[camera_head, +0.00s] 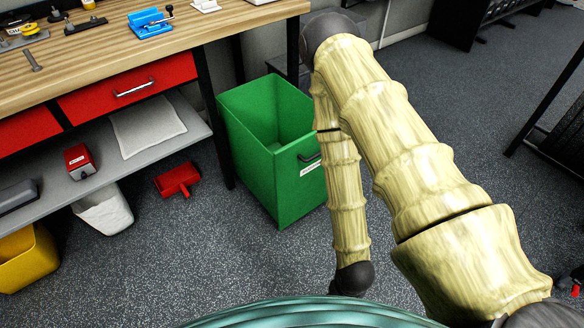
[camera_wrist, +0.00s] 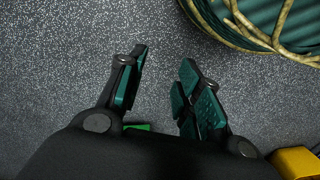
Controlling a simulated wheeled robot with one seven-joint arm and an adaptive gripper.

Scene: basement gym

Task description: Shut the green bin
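The green bin (camera_head: 280,185) stands upright on the floor at the right end of the workbench. Its top is open and I see into its inside. A dark handle (camera_head: 309,157) and a white label are on its front. I cannot make out a separate lid. My arm passes in front of its right side in the head view and hides part of it. My gripper (camera_wrist: 163,62) shows in the wrist view, its fingers apart with only floor between them. A small green patch (camera_wrist: 137,127) shows behind the gripper's base; I cannot tell whether it is the bin.
The workbench (camera_head: 160,50) has red drawers (camera_head: 130,88) and a lower shelf (camera_head: 105,178). A red scoop-like item (camera_head: 178,179), a white bin (camera_head: 104,212) and a yellow bin (camera_head: 25,257) are on the floor. Dark racks stand at right. Open floor lies in front of the green bin.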

